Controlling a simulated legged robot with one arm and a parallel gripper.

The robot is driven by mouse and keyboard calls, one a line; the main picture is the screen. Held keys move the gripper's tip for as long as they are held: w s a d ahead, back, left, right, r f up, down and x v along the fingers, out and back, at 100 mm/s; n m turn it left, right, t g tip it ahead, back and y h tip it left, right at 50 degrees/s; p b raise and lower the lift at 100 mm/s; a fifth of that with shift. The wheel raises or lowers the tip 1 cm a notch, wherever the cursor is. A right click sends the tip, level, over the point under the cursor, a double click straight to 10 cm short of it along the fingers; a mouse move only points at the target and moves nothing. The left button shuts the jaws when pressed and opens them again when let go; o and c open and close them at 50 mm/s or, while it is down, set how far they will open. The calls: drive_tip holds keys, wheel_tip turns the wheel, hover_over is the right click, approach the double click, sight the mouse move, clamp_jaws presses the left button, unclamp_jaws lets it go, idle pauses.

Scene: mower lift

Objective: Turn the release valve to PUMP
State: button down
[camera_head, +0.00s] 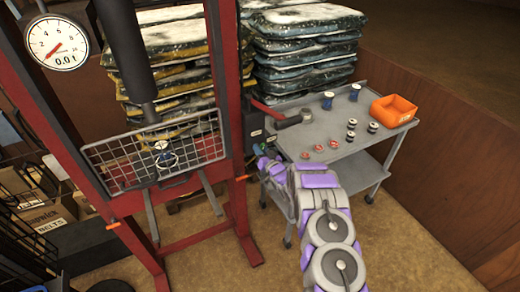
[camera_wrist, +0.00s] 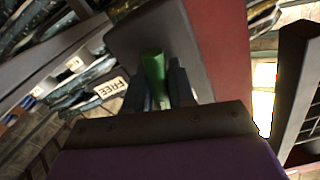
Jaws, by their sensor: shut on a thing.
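The release valve's green handle (camera_wrist: 154,68) stands between my gripper's fingers (camera_wrist: 160,84) in the wrist view, and the fingers are shut on it. A dark plate or housing is behind it. A white label reading FREE (camera_wrist: 107,90) shows to the left, tilted. No PUMP label can be read. In the head view my gripper (camera_head: 264,160) is at the lower part of the dark pump unit (camera_head: 256,128) on the red press frame's right post. Only a little green shows there, so the handle's exact angle is hard to tell.
The red press frame (camera_head: 225,100) carries a mesh guard (camera_head: 120,165) and a dial (camera_head: 57,43) reading 0.0 t. A dark-ended lever (camera_head: 290,121) juts right from the post, over a grey cart (camera_head: 340,150). The cart holds an orange bin (camera_head: 394,110) and small parts.

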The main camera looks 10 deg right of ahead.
drive_tip(key=n, duration=0.5)
drive_tip(key=shift+f+n, duration=0.25)
drive_tip(key=shift+n, duration=0.05)
idle(0.4)
drive_tip(key=c, duration=0.9)
unclamp_jaws()
drive_tip(key=shift+r, duration=0.15)
drive_tip(key=shift+c, duration=0.2)
drive_tip(key=p+v, duration=0.2)
drive_tip(key=v, duration=1.5)
drive_tip(key=shift+s, duration=0.15)
drive_tip(key=shift+d, duration=0.1)
